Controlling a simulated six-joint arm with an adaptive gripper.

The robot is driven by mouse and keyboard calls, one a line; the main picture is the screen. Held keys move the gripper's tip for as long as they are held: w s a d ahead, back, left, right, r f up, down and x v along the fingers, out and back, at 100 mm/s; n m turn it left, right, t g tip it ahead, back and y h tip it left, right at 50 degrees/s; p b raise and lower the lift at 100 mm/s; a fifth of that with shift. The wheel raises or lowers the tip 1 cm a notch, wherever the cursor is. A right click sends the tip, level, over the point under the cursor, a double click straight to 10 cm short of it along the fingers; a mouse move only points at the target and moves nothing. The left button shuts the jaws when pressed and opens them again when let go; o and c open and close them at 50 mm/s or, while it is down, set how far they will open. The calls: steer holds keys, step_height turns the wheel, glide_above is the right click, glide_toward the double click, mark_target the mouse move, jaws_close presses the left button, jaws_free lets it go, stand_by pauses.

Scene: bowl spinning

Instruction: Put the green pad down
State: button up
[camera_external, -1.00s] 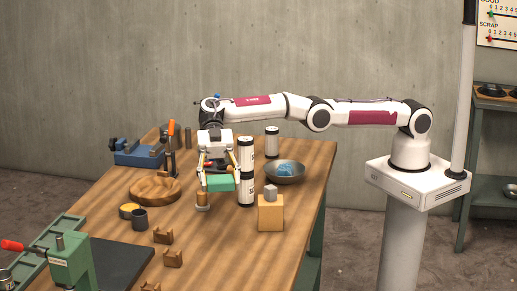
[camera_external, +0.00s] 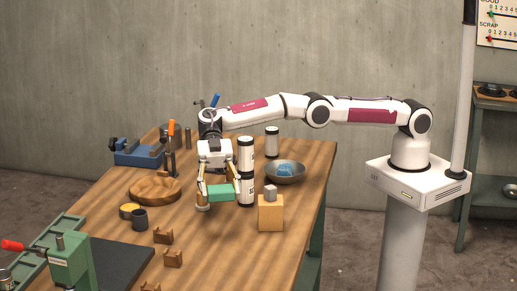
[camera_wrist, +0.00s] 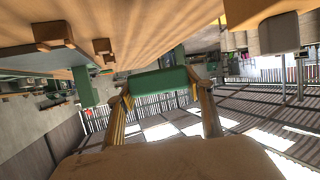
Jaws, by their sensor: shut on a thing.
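The green pad (camera_external: 220,192) is a small green block held between the fingers of my gripper (camera_external: 219,190) in the external view. My gripper is shut on the pad and holds it over the middle of the wooden bench (camera_external: 232,244). Whether the pad touches the bench top cannot be told. In the wrist view the green pad (camera_wrist: 158,81) sits between the two yellowish fingers of my gripper (camera_wrist: 160,88).
White and black canisters (camera_external: 246,190) stand close right of the pad. Behind them is a metal bowl (camera_external: 298,172) with something blue inside. A wooden block (camera_external: 270,214) stands at the front right, a round wooden board (camera_external: 154,191) at left.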

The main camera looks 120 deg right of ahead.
glide_above(222, 234)
steer(key=shift+f, duration=3.15)
steer(key=shift+f, duration=1.85)
steer(key=shift+f, duration=0.5)
